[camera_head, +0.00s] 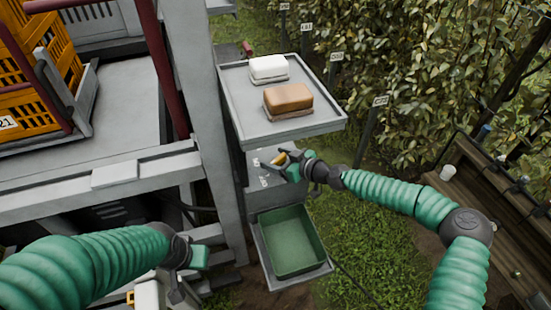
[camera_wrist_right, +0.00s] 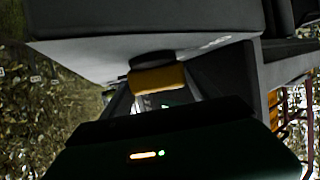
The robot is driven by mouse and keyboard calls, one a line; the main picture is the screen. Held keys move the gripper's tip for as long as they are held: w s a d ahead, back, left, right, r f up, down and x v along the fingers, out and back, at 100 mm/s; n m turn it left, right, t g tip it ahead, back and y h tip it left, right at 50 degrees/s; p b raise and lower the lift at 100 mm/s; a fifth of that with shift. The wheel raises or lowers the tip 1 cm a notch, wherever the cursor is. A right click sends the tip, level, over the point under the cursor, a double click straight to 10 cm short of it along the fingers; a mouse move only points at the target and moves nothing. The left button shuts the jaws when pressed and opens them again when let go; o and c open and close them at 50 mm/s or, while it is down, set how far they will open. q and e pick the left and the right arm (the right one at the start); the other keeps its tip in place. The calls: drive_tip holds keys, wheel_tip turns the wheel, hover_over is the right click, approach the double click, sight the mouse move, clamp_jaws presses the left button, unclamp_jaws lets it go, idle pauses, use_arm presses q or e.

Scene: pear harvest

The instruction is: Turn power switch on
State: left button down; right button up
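A yellow switch handle (camera_head: 278,158) sits on a grey panel (camera_head: 262,181) with small white markings, below a grey shelf. In the right wrist view the yellow handle (camera_wrist_right: 157,80) stands out from a dark round base under a grey box. My right gripper (camera_head: 284,161) is at the handle, its fingers apart on either side of it; I cannot tell if they press on it. The switch's on and off marks are too small to read. My left gripper (camera_head: 183,280) hangs low at the left, away from the switch, its fingers mostly hidden.
The grey shelf (camera_head: 300,127) above holds a white block (camera_head: 268,68) and a brown block (camera_head: 288,99). A green bin (camera_head: 291,242) sits below the panel. A grey post (camera_head: 214,140) stands left of the panel. Hedges and a wooden crate (camera_head: 490,210) are at the right.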

drive_tip(key=shift+d+f, duration=0.1)
drive_tip(key=shift+d, duration=0.2)
drive_tip(key=c, duration=0.5)
drive_tip(key=shift+c, duration=1.1)
use_arm(q)
drive_tip(key=shift+d, duration=0.25)
use_arm(e)
drive_tip(key=shift+c, duration=0.2)
